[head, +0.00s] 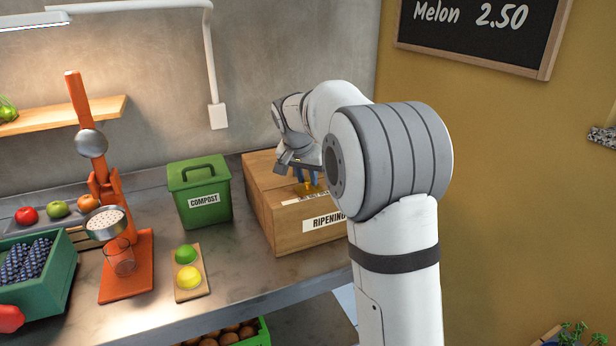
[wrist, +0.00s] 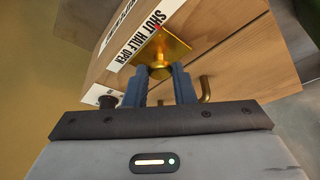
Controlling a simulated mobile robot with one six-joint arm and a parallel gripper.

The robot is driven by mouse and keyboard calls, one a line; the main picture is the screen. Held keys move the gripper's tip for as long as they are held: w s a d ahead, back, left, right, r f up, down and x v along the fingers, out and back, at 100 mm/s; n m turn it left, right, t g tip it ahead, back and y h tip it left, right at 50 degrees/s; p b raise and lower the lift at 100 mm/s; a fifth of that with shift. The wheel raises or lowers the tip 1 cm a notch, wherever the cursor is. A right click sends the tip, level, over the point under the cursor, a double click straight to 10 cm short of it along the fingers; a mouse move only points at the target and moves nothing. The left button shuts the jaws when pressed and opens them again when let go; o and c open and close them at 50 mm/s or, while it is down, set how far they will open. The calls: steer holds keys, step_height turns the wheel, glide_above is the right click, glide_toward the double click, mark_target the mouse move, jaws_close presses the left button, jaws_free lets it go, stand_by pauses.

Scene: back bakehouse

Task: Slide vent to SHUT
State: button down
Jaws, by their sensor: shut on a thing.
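The wooden ripening box (head: 285,232) stands at the right end of the counter. In the wrist view, the vent's brass slide plate (wrist: 172,48) lies on the box (wrist: 215,35) beside a white label strip (wrist: 140,40) reading SHUT, HALF, OPEN. A small red mark at the plate's edge is near the SHUT and HALF words; I cannot tell exactly which it meets. My gripper (wrist: 160,72) is shut on the round brass knob (wrist: 158,71) of the plate, its blue fingers on either side. In the head view, my gripper (head: 307,183) is over the box top, partly behind my arm.
A bent brass hook (wrist: 205,90) and a dark knob (wrist: 107,101) are near my fingers. A green compost bin (head: 200,195) stands left of the box. An orange press (head: 127,265), a small board with green and yellow fruit (head: 188,270) and a grape crate (head: 60,275) are farther left.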

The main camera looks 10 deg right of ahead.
steer(key=shift+a, duration=0.25)
steer(key=c, duration=1.4)
jaws_free()
steer(key=shift+a, duration=0.1)
steer(key=shift+c, duration=0.2)
steer(key=shift+o, duration=1.2)
steer(key=shift+r, duration=0.2)
steer(key=v, duration=0.7)
steer(key=shift+r, duration=0.2)
steer(key=shift+s, duration=0.1)
